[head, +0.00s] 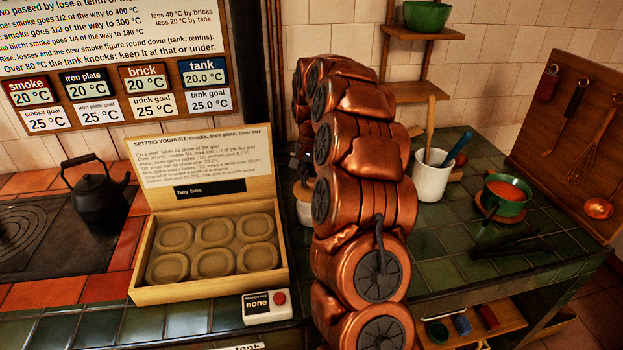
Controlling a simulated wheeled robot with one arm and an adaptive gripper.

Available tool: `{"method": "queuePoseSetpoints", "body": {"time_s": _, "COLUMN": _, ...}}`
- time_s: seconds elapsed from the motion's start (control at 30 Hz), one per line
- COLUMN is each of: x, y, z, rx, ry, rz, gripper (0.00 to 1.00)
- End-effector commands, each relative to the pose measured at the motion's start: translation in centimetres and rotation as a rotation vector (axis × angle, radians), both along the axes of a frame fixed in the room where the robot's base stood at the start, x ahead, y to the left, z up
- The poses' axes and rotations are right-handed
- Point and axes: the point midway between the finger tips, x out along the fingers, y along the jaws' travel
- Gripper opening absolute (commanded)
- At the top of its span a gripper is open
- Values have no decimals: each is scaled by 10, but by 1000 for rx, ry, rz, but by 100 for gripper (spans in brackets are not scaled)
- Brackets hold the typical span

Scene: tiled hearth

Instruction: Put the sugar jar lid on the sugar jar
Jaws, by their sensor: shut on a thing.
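My copper arm stands across the middle of the head view and hides much of what is behind it. A small dark part of my gripper (304,160) shows at the arm's left edge; its fingertips are mostly hidden. Just below it is a wood-coloured piece, seemingly the sugar jar lid (302,190), and my gripper appears shut on it. A pale jar, seemingly the sugar jar (304,211), stands on the tiles directly below, its right side hidden by my arm. I cannot tell whether the lid is seated or slightly above the rim.
An open wooden yoghurt box (211,292) with several round hollows stands left of my arm, a black kettle (98,192) farther left. To the right are a white utensil crock (431,182), a green pot (503,197) and dark tongs (508,244). A shelf (421,77) rises behind.

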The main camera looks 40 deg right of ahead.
Motion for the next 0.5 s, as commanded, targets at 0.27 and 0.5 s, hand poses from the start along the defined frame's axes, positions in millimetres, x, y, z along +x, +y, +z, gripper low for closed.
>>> {"method": "queuePoseSetpoints", "body": {"time_s": 0.27, "x": 0, "y": 0, "z": -2, "rx": 0, "ry": 0, "rz": 0, "gripper": 0}}
{"method": "queuePoseSetpoints", "body": {"time_s": 0.5, "x": 0, "y": 0, "z": -7, "rx": 0, "ry": 0, "rz": 0, "gripper": 0}}
